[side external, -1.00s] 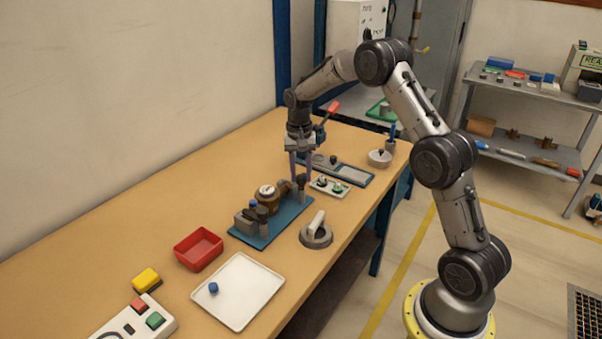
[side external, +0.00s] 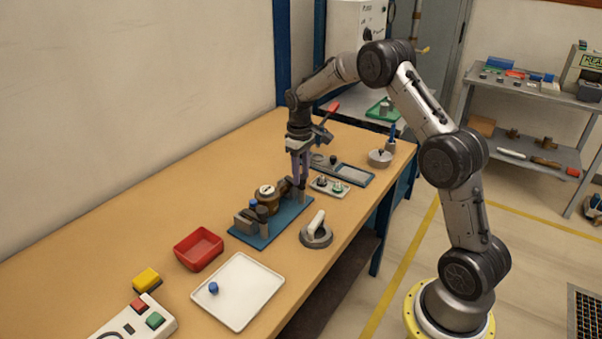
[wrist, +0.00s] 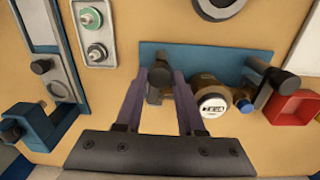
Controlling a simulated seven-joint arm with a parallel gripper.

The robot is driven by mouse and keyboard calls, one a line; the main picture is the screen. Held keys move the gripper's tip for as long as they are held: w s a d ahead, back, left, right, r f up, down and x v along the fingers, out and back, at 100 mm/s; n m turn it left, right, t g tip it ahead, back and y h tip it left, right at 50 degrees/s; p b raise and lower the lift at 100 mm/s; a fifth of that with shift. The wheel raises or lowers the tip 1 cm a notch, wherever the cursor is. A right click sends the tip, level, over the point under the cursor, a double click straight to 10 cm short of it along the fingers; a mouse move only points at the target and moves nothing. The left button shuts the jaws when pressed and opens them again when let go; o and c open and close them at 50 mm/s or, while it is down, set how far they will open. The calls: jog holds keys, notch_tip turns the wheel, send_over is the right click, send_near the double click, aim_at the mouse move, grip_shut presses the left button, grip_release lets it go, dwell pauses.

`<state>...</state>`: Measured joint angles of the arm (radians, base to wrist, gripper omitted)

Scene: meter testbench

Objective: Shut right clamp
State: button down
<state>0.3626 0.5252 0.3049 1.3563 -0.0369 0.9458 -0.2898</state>
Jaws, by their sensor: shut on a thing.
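The meter (side external: 267,192) with a brass body and white round face sits on a blue base plate (side external: 270,238); its face also shows in the wrist view (wrist: 212,103). The right clamp (wrist: 159,86) is at the plate's end by my gripper, with a dark knob and bar. My gripper (side external: 300,178) points down over it; in the wrist view its purple fingers (wrist: 163,76) stand on either side of the clamp's dark handle, shut on it. The fingers partly hide the clamp in the side view. The left clamp (wrist: 268,84) is at the plate's other end.
A small tray with two round fittings (side external: 329,186) lies close to my gripper on the right. A grey round stand with a pale handle (side external: 316,235) is in front. A red bin (side external: 198,248) and a white tray (side external: 238,290) lie to the left.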

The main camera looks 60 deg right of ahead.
jog(key=shift+n, duration=1.1)
jog(key=c, duration=0.5)
grip_release()
jog(key=r, duration=1.4)
jog(key=shift+a, duration=0.2)
